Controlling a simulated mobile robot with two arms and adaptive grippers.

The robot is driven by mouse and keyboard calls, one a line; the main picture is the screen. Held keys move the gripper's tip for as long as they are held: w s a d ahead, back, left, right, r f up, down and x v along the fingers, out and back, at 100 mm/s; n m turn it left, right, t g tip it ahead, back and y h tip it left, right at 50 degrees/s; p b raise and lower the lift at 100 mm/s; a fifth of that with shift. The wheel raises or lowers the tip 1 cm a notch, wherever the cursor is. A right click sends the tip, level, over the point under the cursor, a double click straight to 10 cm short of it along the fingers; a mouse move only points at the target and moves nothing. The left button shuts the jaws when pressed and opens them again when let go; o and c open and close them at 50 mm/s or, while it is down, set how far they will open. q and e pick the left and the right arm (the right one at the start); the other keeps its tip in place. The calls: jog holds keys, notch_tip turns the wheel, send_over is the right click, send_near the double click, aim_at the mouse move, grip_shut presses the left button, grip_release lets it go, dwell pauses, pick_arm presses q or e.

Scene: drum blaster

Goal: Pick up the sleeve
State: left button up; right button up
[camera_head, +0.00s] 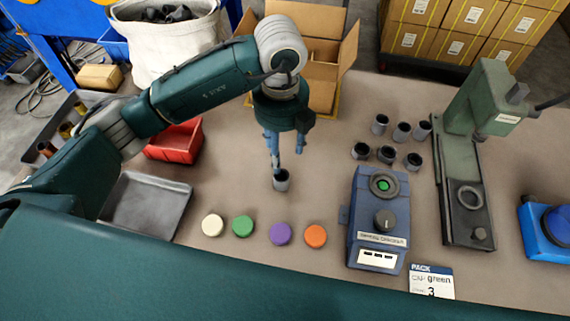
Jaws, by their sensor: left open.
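A small dark grey sleeve (281,183) stands upright on the table, apart from the others. My left gripper (286,160) points down just above and behind it, with its fingers spread and nothing between them. One finger overlaps the sleeve's rim in the picture; I cannot tell whether it touches. Several similar dark sleeves (387,155) stand in a cluster to the right. My right gripper is not in view.
Four coloured discs line the front, among them a purple one (280,234). A blue device (378,222), green press (465,170) and card (431,281) stand right. A grey tray (145,203), red bin (176,142) and open carton (345,60) lie left and behind.

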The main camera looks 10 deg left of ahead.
pick_arm(q)
send_over(281, 175)
jog(key=s, duration=0.1)
notch_tip(281, 175, down, 4)
jog(key=shift+s+d+f+p, duration=0.1)
jog(key=shift+d+f+p, duration=0.05)
jog(key=shift+f+p, duration=0.3)
jog(key=f+p, duration=0.1)
jog(key=f, duration=0.3)
jog(key=shift+s+f, duration=0.2)
jog(key=shift+w+f, duration=0.1)
jog(key=shift+f, duration=0.45)
jog(key=c, duration=1.2)
jog(key=shift+r, duration=0.1)
grip_shut()
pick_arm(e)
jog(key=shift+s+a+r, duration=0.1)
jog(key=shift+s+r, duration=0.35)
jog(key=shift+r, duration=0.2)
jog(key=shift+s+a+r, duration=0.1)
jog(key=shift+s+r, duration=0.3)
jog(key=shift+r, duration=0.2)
